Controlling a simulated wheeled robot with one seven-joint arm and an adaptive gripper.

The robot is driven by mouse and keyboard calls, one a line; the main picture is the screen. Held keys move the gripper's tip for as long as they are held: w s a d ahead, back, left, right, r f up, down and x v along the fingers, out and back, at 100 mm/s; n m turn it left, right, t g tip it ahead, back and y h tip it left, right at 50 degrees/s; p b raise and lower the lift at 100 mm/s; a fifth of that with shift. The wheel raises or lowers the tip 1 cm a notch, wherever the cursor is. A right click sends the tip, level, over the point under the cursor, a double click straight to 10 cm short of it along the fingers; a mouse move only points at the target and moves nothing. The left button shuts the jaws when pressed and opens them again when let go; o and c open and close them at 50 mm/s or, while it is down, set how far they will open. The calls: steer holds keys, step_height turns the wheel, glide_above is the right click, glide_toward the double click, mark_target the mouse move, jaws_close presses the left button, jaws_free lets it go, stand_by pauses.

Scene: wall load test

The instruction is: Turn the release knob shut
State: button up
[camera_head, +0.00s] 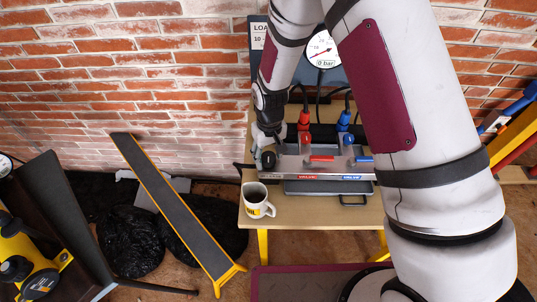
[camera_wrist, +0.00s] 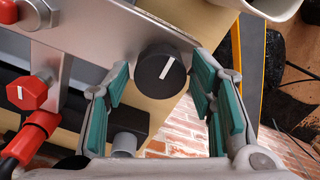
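The release knob (camera_wrist: 161,71) is round and black with a white pointer line, on a grey metal panel (camera_wrist: 110,32) in the wrist view. The line points to the upper right there. In the head view the knob (camera_head: 268,160) sits at the panel's left end. My gripper (camera_wrist: 160,64) is open, its teal-padded fingers on either side of the knob in the wrist view. I cannot tell whether the pads touch it. In the head view my gripper (camera_head: 264,137) is just behind the knob and partly hidden.
Red (camera_head: 320,158) and blue (camera_head: 364,159) levers are on the panel, with red (camera_head: 304,122) and blue (camera_head: 345,122) hose fittings behind. A gauge (camera_head: 321,49) showing "0 Bar" is on the wall. A mug (camera_head: 257,201) stands at the front-left of the wooden table (camera_head: 310,214).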

mark_target(269, 156)
steer(key=shift+r, duration=0.1)
step_height(269, 156, up, 12)
stand_by(0.7)
steer(key=shift+d, duration=0.1)
